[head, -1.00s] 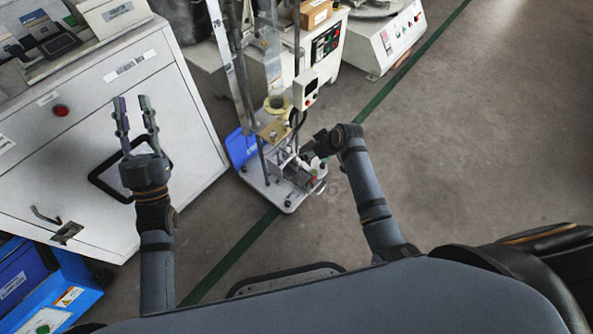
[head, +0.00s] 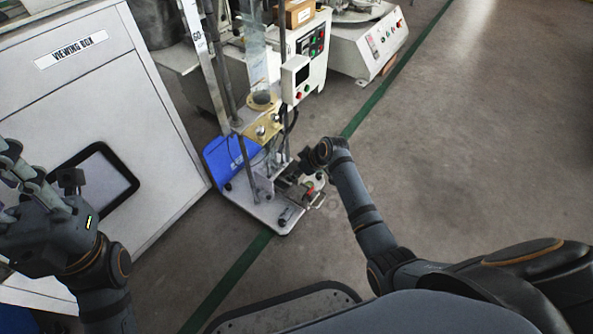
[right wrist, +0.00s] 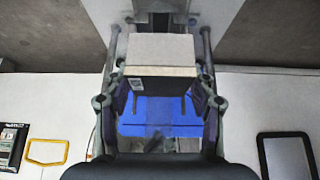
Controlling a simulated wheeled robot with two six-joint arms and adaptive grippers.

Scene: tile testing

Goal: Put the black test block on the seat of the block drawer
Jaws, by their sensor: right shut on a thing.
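My right gripper (head: 290,172) is low at the base of the tall test machine (head: 260,207); its fingertips are hard to make out in the head view.
A white cabinet labelled VIEWING BOX (head: 150,150) stands at the left, close to my left gripper. A blue panel (head: 222,160) is at the machine's left side. A white machine (head: 362,62) stands behind. The floor (head: 470,130) at the right is clear.

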